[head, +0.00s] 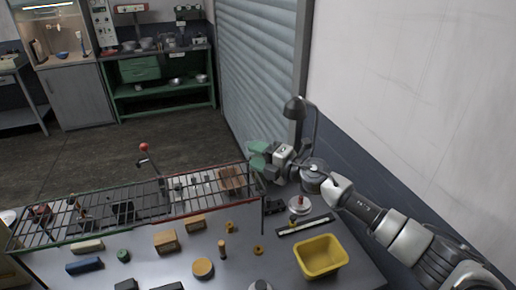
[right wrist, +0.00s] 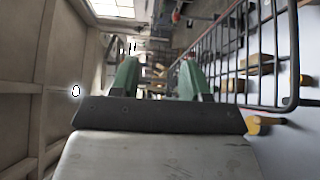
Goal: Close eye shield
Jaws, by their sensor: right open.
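My right gripper (head: 257,155) is open, its two green fingers beyond the right end of the wire rack, near the shutter. The right wrist view shows the green fingers (right wrist: 158,75) spread apart with nothing between them. I cannot pick out an eye shield with certainty in either view. A lever with a red knob (head: 144,148) stands up behind the wire rack, left of the gripper and apart from it. My left gripper is not in view.
The wire rack (head: 70,222) spans the bench's far edge; it also shows in the right wrist view (right wrist: 228,45). The wall (head: 420,90) is close on the right.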

